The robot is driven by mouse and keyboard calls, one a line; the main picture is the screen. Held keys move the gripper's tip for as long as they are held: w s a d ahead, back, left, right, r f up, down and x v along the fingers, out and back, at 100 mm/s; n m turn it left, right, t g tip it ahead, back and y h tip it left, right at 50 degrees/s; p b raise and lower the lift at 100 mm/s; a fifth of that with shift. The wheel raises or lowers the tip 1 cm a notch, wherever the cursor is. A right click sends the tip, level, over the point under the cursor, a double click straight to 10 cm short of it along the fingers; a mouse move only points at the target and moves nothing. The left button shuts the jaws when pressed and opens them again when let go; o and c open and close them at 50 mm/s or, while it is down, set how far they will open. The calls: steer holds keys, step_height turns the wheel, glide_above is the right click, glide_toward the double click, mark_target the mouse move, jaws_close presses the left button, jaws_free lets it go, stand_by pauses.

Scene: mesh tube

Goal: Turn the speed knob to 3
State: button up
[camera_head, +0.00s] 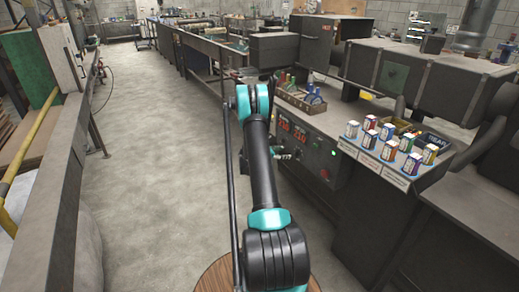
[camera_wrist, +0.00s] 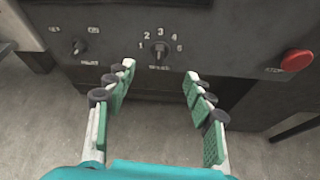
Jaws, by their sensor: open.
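The speed knob (camera_wrist: 160,52) is a small dark dial on the dark front panel (camera_wrist: 225,45) in the wrist view, with white numbers in an arc around it and the 3 at the top. The picture is too small to tell surely which number its pointer faces. My gripper (camera_wrist: 159,73) is open and empty. Its two green-padded fingers point toward the panel, their tips below and to either side of the knob, with none seen touching it. In the head view my own arm hides part of the panel, and I cannot make out the knob there.
A second knob (camera_wrist: 79,47) is left of the speed knob, and a red button (camera_wrist: 297,60) is at the right. In the head view, red displays (camera_head: 292,130) mark the machine front. Boxed goods (camera_head: 388,150) stand on the counter. The concrete floor (camera_head: 150,150) at left is clear.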

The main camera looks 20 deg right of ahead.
steer(key=s+a+r+m+y, duration=0.2)
steer(key=a+r, duration=0.4)
steer(key=a, duration=0.3)
steer(key=s+a+r+m+t+y, duration=0.1)
steer(key=s+a+r+m+y, duration=0.1)
steer(key=s+a+r, duration=0.4)
steer(key=shift+s+a+r+m, duration=0.15)
steer(key=shift+a+r+m, duration=0.65)
steer(key=shift+a, duration=0.8)
steer(key=shift+f, duration=0.15)
steer(key=s+a+r+m+y, duration=0.1)
steer(key=s+a+m+y, duration=0.3)
steer(key=s+a, duration=0.8)
steer(key=s+a+r+m+t+y, duration=0.1)
steer(key=s+a+m+y, duration=0.4)
steer(key=s, duration=1.3)
steer(key=a+m, duration=0.3)
steer(key=a, duration=0.4)
steer(key=shift+s+r, duration=0.25)
steer(key=shift+r, duration=0.05)
steer(key=shift+a, duration=0.1)
